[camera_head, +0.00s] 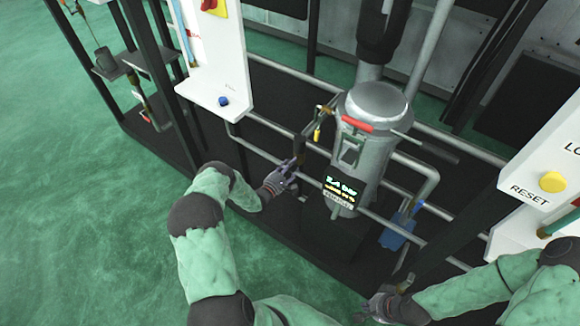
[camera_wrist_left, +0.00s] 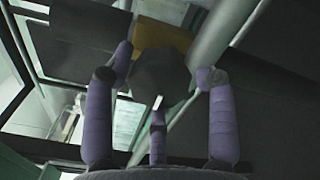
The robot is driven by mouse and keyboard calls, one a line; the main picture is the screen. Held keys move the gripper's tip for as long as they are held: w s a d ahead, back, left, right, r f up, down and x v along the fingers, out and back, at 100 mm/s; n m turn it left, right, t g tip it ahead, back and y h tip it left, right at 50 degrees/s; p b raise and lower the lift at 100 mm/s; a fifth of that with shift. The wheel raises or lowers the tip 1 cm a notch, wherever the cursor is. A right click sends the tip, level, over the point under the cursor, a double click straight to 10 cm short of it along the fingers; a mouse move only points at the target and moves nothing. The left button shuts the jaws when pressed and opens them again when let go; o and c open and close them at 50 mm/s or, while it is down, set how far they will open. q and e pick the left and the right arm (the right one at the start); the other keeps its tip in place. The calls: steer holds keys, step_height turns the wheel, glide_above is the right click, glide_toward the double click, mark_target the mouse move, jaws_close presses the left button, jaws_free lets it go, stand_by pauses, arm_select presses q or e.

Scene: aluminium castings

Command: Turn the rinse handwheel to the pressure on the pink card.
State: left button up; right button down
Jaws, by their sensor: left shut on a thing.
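My left gripper (camera_head: 292,170) reaches the pipework left of a metal vessel (camera_head: 372,110). In the left wrist view its purple fingers (camera_wrist_left: 160,85) are around a dark faceted knob (camera_wrist_left: 160,72), which looks like the rinse handwheel; its markings are not visible. A black display (camera_head: 344,188) on the vessel's front shows green digits, perhaps 2.1 bar, with a yellow line and a pale label below. I cannot make out a pink card. My right gripper (camera_head: 385,300) is low at the right, by a dark post; its fingers are too small to read.
A white panel (camera_head: 215,60) with a blue button stands at the left, and another with a yellow RESET button (camera_head: 552,182) at the right. Grey pipes (camera_head: 300,75) cross around the vessel. A blue-handled part (camera_head: 398,232) hangs right of it. The green floor (camera_head: 90,220) at left is clear.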

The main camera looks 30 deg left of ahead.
arm_select(q)
steer(key=shift+w+d+r+m, duration=0.1)
steer(key=shift+d+r+m, duration=0.05)
steer(key=shift+m, duration=0.35)
steer(key=shift+w+d+r+m, duration=0.1)
steer(key=shift+r+m, duration=0.05)
steer(key=shift+m, duration=0.35)
steer(key=o, duration=1.1)
steer(key=shift+d+f, duration=0.1)
steer(key=shift+d, duration=0.1)
steer(key=shift+s+a+f, duration=0.1)
steer(key=shift+s+a, duration=0.05)
steer(key=shift+s, duration=0.2)
steer(key=s, duration=0.7)
steer(key=s+a, duration=0.1)
steer(key=s, duration=0.3)
steer(key=shift+s, duration=0.2)
